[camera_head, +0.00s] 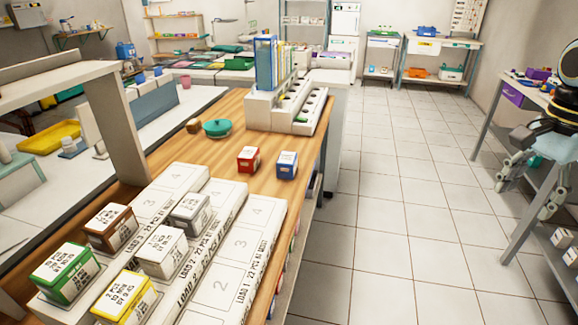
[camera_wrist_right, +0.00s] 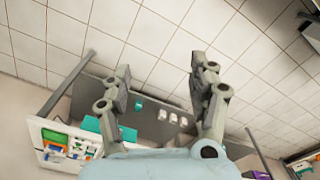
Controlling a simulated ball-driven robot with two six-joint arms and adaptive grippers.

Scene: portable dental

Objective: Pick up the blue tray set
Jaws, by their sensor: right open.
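A small blue box (camera_head: 287,165) with a white label stands on the wooden counter near its right edge, next to a red box (camera_head: 248,159). I cannot tell for certain whether it is the blue tray set; tall blue upright pieces (camera_head: 266,63) also stand in a white rack behind. My right gripper (camera_head: 526,198) hangs at the right of the head view, over the tiled floor and well apart from the blue box. In the right wrist view, its fingers (camera_wrist_right: 160,65) are spread with nothing between them. My left gripper is not in view.
The wooden counter (camera_head: 225,146) holds white numbered racks (camera_head: 222,282) with several labelled boxes, plus a green lidded dish (camera_head: 217,128). A white slotted rack (camera_head: 263,113) stands behind the blue box. A side table (camera_head: 540,101) is near my right arm. The tiled floor (camera_head: 400,190) between is clear.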

